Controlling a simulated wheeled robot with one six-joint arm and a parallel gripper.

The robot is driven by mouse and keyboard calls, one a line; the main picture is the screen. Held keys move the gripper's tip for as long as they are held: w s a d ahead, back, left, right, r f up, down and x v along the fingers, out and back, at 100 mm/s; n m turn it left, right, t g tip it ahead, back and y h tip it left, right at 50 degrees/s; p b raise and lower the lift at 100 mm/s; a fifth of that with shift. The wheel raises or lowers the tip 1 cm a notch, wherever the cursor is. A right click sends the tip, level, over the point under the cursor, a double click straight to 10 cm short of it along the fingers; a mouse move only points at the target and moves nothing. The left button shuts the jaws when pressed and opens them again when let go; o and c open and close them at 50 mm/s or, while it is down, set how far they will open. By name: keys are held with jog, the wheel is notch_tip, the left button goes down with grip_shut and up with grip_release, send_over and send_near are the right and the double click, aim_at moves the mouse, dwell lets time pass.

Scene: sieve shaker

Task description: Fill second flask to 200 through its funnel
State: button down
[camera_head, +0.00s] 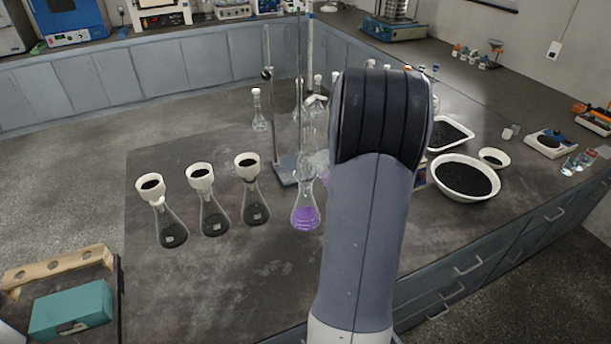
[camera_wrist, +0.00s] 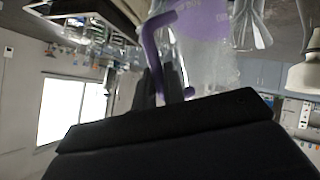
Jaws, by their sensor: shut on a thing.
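Three conical flasks with white funnels stand in a row at the left of the bench: left (camera_head: 173,234), middle (camera_head: 213,220) and right (camera_head: 254,208). Their funnels and lower parts hold dark material. A fourth flask (camera_head: 305,217) with purple liquid stands right of them. My gripper (camera_wrist: 165,85) is shut on the purple handle (camera_wrist: 150,48) of a translucent jug (camera_wrist: 205,62) with purple in it. In the head view my arm hides the gripper, and part of the jug (camera_head: 320,163) shows above the purple flask. The jug looks tilted; I cannot see whether liquid flows.
A stand (camera_head: 284,172) with tall glassware rises just behind the purple flask. A white bowl (camera_head: 463,194) of dark grains and a tray (camera_head: 463,129) lie to the right. A teal box (camera_head: 70,311) and wooden rack (camera_head: 58,264) are at lower left. The front bench is clear.

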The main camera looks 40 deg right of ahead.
jog(key=shift+s+d+f+m+t+y+p, duration=0.15)
jog(key=shift+s+d+f+m+t, duration=0.15)
jog(key=shift+s+f, duration=0.25)
jog(key=shift+s+d+f+m+t+y+p, duration=0.2)
jog(key=shift+s+f+t, duration=0.1)
jog(key=shift+f, duration=0.4)
jog(key=shift+s+d+f+m+t+y+b, duration=0.1)
jog(key=shift+s+d+f+m+t+b, duration=0.25)
jog(key=shift+f, duration=0.45)
jog(key=shift+s+d+f+m+t+y+b, duration=0.1)
jog(key=shift+s+d+f+m+t, duration=0.1)
jog(key=shift+s+f+m+t, duration=0.35)
jog(key=shift+s+d+f+m+t+y+b, duration=0.1)
jog(key=shift+s+d+f+m+t+b, duration=0.25)
jog(key=shift+f, duration=0.65)
jog(key=shift+a, duration=0.1)
